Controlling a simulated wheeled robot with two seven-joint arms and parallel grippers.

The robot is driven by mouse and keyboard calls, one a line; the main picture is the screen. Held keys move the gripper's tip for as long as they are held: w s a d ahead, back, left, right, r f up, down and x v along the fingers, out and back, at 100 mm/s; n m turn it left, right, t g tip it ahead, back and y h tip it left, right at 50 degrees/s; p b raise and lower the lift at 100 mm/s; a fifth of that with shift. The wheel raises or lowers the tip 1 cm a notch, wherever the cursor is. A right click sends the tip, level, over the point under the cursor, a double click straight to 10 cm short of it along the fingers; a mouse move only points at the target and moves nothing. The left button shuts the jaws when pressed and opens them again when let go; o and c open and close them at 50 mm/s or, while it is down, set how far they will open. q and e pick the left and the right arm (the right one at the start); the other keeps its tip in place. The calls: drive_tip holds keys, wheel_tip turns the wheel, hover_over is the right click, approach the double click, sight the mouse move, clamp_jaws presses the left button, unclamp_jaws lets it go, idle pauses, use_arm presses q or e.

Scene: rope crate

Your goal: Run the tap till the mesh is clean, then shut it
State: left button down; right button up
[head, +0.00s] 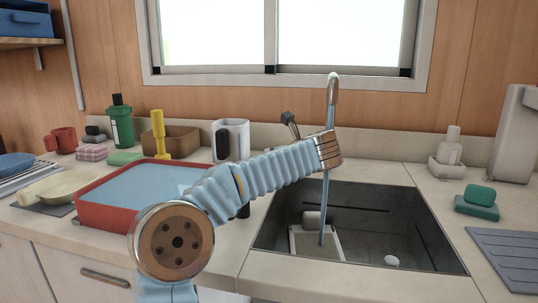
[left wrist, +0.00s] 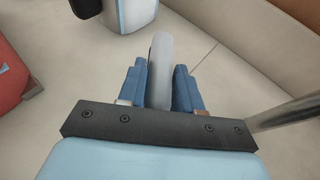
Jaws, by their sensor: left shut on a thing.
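The tap (head: 332,88) rises at the back of the sink. A thin pale-blue stream of water (head: 325,205) falls below it into the dark sink (head: 385,225). It lands on a white-framed piece (head: 303,246), which looks like the mesh; any dirt on it is too small to tell. My left arm crosses in front of the tap and hides part of it. In the left wrist view my left gripper (left wrist: 160,75) is shut on a grey bar (left wrist: 160,52), seemingly the tap's lever. Its fingers are hidden in the head view. My right gripper is not in view.
A red-rimmed tray (head: 105,212) lies left of the sink, with a white mug (head: 236,142) and a green bottle (head: 120,122) behind.

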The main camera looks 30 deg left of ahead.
use_arm(q)
drive_tip(key=shift+w+d+n+g+y+p, duration=0.3)
drive_tip(key=shift+w+n+g+y+p, duration=0.25)
drive_tip(key=shift+n+g, duration=0.45)
drive_tip(key=c, duration=0.8)
unclamp_jaws()
drive_tip(key=shift+c, duration=0.2)
drive_tip(key=b+v, duration=0.1)
drive_tip(key=v, duration=0.6)
drive_tip(key=shift+d, duration=0.25)
